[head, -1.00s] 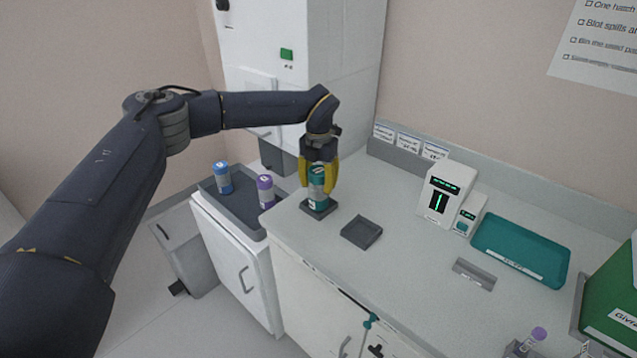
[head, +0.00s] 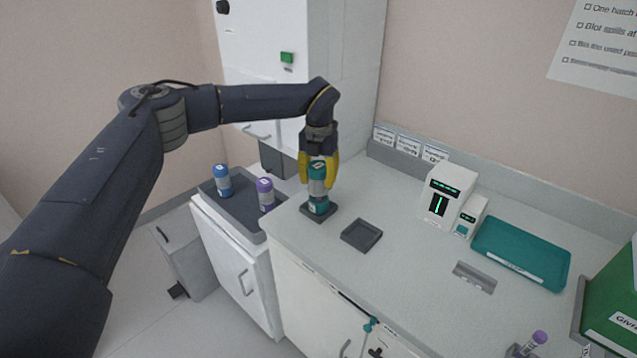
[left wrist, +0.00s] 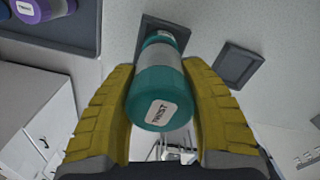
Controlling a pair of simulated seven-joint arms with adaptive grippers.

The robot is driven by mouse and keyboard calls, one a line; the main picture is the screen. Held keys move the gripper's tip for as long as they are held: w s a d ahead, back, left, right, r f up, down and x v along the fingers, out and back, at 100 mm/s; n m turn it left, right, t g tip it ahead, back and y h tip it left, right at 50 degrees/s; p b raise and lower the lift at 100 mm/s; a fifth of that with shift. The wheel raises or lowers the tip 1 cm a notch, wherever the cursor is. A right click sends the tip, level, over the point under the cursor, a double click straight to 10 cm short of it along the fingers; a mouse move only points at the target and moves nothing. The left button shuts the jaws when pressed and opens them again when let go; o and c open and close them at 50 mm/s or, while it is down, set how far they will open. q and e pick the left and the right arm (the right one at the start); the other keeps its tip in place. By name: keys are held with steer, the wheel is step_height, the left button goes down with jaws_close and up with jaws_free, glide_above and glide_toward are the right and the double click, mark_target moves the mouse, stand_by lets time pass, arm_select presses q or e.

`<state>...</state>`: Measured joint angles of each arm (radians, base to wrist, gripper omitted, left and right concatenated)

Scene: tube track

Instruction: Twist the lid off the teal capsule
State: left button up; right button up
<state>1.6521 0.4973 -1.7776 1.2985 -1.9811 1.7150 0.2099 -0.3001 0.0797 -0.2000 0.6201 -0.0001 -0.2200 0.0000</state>
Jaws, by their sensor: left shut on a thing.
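The teal capsule (head: 318,205) stands upright in a small dark square holder (head: 318,215) on the counter. Its teal lid, marked TWIST, shows end-on in the left wrist view (left wrist: 160,105), with a grey band behind it. My left gripper (head: 319,182) comes from above with its yellow fingers on both sides of the lid, shut on it. The fingers also show in the left wrist view (left wrist: 158,85). I cannot tell whether the lid has come loose from the body. My right gripper is not in view.
An empty dark square holder (head: 362,235) lies right of the capsule. A blue capsule (head: 223,181) and a purple capsule (head: 265,194) stand in a grey tray at left. A white device (head: 447,195), teal tray (head: 520,252) and green box (head: 612,300) stand to the right.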

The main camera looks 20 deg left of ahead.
mark_target(319, 165)
arm_select(q)
steer(key=shift+r, duration=3.45)
